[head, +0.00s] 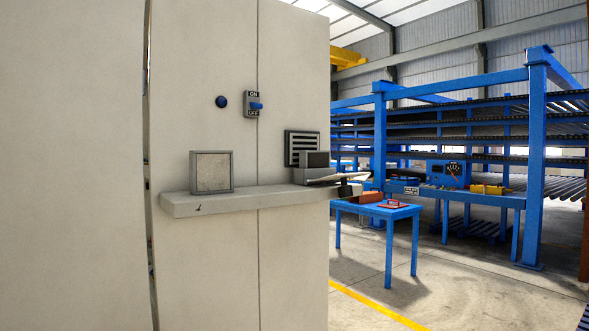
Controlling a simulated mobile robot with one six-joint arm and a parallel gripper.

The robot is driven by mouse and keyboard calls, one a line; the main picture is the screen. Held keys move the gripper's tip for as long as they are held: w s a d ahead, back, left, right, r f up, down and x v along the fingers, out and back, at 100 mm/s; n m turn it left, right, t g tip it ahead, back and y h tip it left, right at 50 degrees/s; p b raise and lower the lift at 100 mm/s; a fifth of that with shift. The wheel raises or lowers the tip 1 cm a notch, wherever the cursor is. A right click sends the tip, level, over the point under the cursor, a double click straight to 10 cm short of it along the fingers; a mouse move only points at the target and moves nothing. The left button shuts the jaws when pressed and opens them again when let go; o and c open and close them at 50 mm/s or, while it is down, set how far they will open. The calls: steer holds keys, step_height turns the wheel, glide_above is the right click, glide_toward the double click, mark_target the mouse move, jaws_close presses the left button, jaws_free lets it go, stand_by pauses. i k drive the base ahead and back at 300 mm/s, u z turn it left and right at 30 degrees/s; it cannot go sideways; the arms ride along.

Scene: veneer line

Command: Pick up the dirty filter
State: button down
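A square, framed panel (211,172) with a mottled grey-beige face stands upright at the left of the cabinet's shelf (235,203); it looks like a filter. At the shelf's right end is a small grey box (316,159) with a darker face, in front of a dark louvred vent (295,143). I cannot tell from this view which of these is the dirty filter. My gripper is not recognisable in the head view.
The pale cabinet (200,60) carries a blue knob (221,102) and an ON/OFF switch (254,104). A blue table (388,212) with small items stands right, before a blue roller rack (537,150). Open floor with a yellow line (380,307) lies in front.

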mark_target(307, 160)
steer(key=i, duration=1)
steer(key=z, duration=0.85)
steer(key=k, duration=0.7)
steer(key=u, duration=0.65)
